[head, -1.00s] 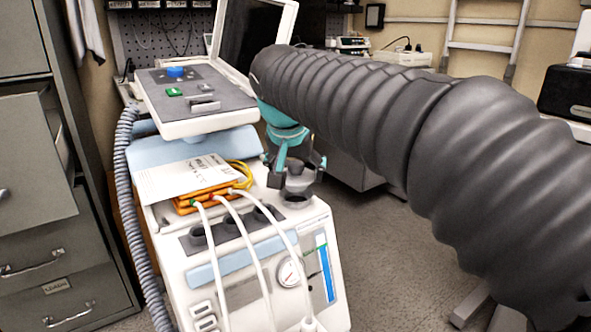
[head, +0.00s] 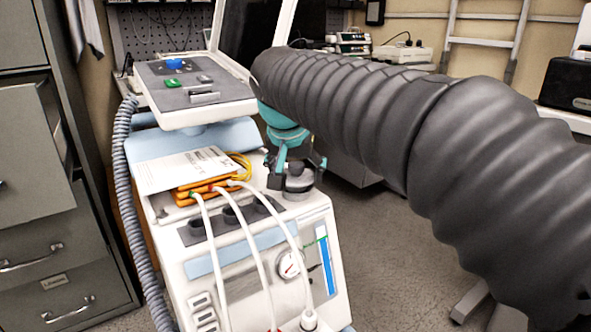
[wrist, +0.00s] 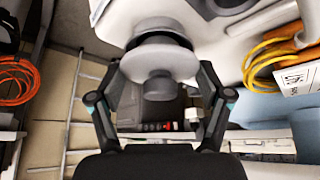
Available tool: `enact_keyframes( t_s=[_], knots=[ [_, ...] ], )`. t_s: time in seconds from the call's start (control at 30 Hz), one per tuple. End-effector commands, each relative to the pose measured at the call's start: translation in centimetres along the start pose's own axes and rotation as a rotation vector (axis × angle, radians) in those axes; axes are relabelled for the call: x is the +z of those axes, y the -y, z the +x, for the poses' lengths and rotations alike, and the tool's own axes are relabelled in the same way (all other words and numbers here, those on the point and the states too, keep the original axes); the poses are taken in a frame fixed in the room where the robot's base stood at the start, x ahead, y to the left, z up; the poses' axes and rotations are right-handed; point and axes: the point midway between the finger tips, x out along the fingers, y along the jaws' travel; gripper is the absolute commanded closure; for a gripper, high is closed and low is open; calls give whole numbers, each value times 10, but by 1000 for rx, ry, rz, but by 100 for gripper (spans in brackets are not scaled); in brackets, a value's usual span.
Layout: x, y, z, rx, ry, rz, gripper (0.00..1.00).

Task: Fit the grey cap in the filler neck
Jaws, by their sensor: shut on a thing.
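The grey cap (head: 299,182) is in my gripper (head: 297,168), over the top right front corner of the white machine. In the wrist view the cap (wrist: 160,60) shows as a round grey disc with a smaller knob, between the two fingers of my gripper (wrist: 160,76). The fingers are shut on it from both sides. The filler neck (head: 297,195) is directly under the cap, and its rim (wrist: 160,24) shows just beyond the cap in the wrist view. The cap looks roughly in line with the neck and very close to it. I cannot tell whether it is seated.
Papers (head: 186,169) and orange cables (head: 207,186) lie on the machine's top left of my gripper. White hoses (head: 262,202) run down its front. A screen (head: 255,35) and control panel (head: 188,84) stand behind. A filing cabinet (head: 50,200) is at left.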

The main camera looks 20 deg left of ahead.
Motion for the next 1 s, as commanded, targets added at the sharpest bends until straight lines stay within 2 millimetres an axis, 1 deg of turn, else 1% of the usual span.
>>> enact_keyframes(
  t_s=[0.57, 0.6, 0.67, 0.7, 1.0],
  knots=[
    [7, 0, 12, 0, 0, 0, 56],
    [6, 0, 11, 0, 0, 0, 17],
    [6, 0, 11, 0, 0, 0, 2],
    [6, 0, 11, 0, 0, 0, 0],
    [6, 0, 10, 0, 0, 0, 0]
  ],
)
